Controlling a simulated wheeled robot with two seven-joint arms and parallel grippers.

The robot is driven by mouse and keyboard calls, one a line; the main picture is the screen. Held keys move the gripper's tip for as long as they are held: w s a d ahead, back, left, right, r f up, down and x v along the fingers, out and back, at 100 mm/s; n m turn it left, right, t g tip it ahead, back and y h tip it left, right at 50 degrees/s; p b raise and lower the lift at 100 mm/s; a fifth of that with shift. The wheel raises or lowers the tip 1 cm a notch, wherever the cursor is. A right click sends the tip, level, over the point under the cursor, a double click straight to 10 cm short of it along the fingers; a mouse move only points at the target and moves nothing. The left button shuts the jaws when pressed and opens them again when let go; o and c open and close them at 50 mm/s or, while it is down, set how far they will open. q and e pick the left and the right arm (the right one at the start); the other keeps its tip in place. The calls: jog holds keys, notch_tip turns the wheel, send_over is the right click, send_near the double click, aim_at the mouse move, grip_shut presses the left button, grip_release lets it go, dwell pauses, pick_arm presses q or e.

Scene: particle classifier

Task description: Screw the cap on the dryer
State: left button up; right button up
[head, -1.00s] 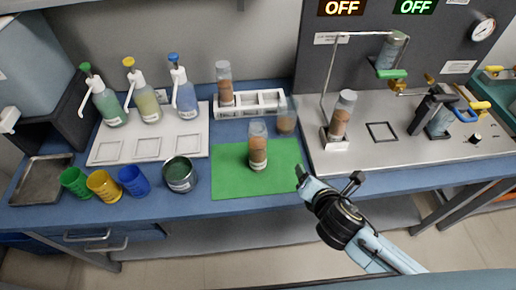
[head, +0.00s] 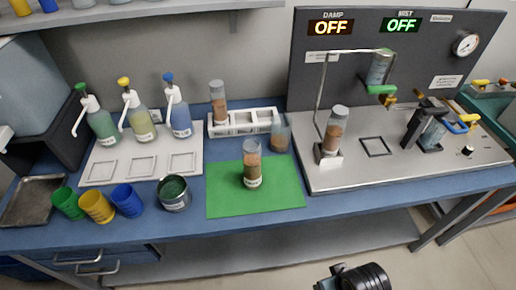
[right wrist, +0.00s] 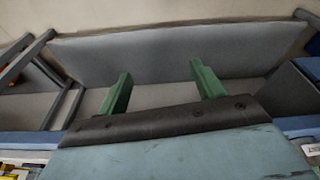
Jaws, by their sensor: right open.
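No part carries a readable dryer label, so I cannot tell which piece is the dryer or its cap. A clear tube with brown contents (head: 253,165) stands upright on the green mat (head: 287,190). A similar tube (head: 334,132) leans slightly in a white holder on the metal station (head: 340,177), below a bent pipe. A shorter clear container (head: 281,137) stands behind the mat. My right gripper is open and empty in the right wrist view (right wrist: 161,70), its green fingers apart over the lower shelf. Only my dark right wrist shows at the head view's bottom edge. My left gripper is out of view.
The station panel (head: 445,55) reads DAMP OFF and MIST OFF. A green-fitted vessel (head: 381,68) hangs there; a black clamp (head: 412,128) stands right. A white rack (head: 240,122) holds another tube (head: 218,102). Pump bottles, coloured cups and a dark tin (head: 174,194) fill the left bench.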

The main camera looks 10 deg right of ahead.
jog(key=s+f+b, duration=0.1)
jog(key=s+f, duration=0.2)
jog(key=f, duration=0.5)
jog(key=s+f+b, duration=0.1)
jog(key=s+f, duration=0.2)
jog(key=f, duration=0.6)
jog(key=s+d+f+g+b, duration=0.1)
jog(key=s+d+f, duration=0.2)
jog(key=s+f, duration=0.8)
jog(key=shift+s+d+f+g, duration=0.15)
jog(key=shift+s+f+g, duration=0.2)
jog(key=shift+s, duration=0.8)
